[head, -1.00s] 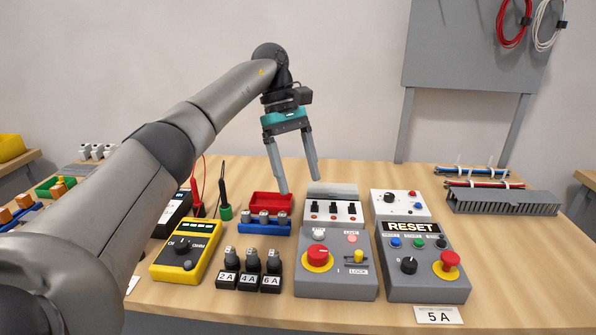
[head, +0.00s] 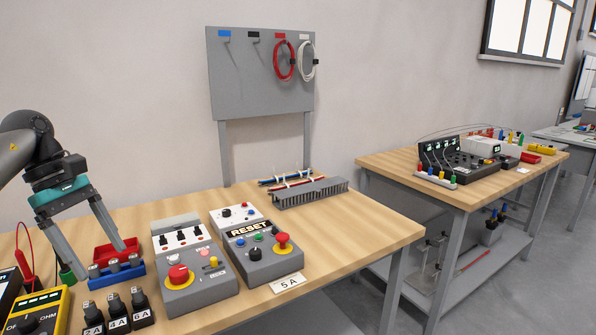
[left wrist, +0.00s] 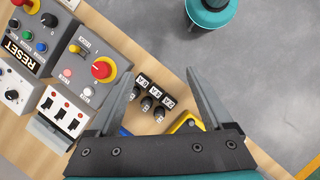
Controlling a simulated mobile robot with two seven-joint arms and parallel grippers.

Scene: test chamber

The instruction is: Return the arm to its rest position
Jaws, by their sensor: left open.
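My left arm comes in from the left in the head view. The labelled fuse blocks (head: 117,315) show below and between the fingers in that wrist view. My right gripper is not in view.
The grey switch box (head: 187,272) and RESET box (head: 255,250) stand right of the gripper. A yellow meter (head: 38,312) is at the lower left. A slotted duct (head: 310,192) lies at the back. A second table (head: 462,190) stands to the right.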

